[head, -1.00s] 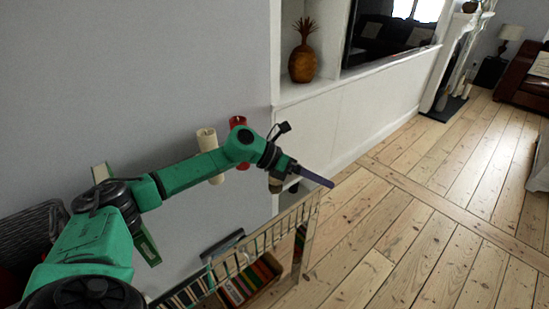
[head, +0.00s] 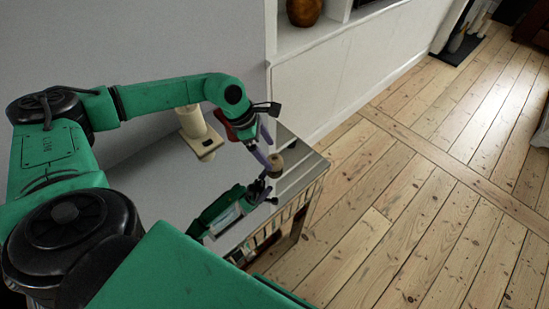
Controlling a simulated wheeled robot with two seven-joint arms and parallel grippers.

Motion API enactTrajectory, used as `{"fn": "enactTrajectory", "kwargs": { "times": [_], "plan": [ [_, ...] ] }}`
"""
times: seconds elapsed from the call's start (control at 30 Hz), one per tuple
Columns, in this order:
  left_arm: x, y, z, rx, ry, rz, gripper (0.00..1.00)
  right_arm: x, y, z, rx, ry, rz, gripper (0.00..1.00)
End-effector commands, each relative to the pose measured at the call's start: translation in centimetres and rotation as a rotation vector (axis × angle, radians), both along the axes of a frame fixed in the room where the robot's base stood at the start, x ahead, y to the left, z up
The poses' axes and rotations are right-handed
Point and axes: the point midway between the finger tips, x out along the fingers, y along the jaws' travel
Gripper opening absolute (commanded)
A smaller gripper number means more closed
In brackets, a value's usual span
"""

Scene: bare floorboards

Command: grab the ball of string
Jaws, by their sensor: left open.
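A small brown, rounded thing, which looks like the ball of string (head: 277,168), sits on the glossy top of the low shelf unit (head: 299,180) near its right end. My left gripper (head: 264,154) is just to its left and above, with its purple fingers pointing down at it. The gripper is open. The fingers overlap the ball's left edge in the picture, and I cannot tell whether they touch it. The arm reaches in from the left, over the shelf unit. My right gripper does not show.
A cream candle on a holder (head: 205,146) and a red thing (head: 228,128) stand by the wall, close to my left forearm. Books fill the shelf below. The wooden floor (head: 400,230) at right is clear.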

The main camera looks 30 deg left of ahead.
Motion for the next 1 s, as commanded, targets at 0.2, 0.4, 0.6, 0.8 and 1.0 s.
{"fn": "enactTrajectory", "kwargs": {
  "times": [0.2, 0.4, 0.6, 0.8, 1.0],
  "plan": [
    [0.8, -1.6, -3.4, -0.001, 0.002, -0.002, 0.93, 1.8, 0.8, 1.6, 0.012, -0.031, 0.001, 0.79],
    [1.0, -1.9, -4.5, -0.001, -0.001, 0.001, 0.93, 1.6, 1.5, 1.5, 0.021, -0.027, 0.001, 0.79],
    [1.0, -1.9, -4.5, -0.001, 0.0, 0.001, 0.47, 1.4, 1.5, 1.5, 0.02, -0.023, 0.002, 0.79],
    [1.0, -1.8, -4.5, -0.002, -0.001, 0.001, 0.03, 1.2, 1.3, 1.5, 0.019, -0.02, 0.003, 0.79],
    [1.0, -1.9, -4.2, -0.002, -0.001, 0.002, 0.03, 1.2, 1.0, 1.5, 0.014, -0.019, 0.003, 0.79]
  ]
}}
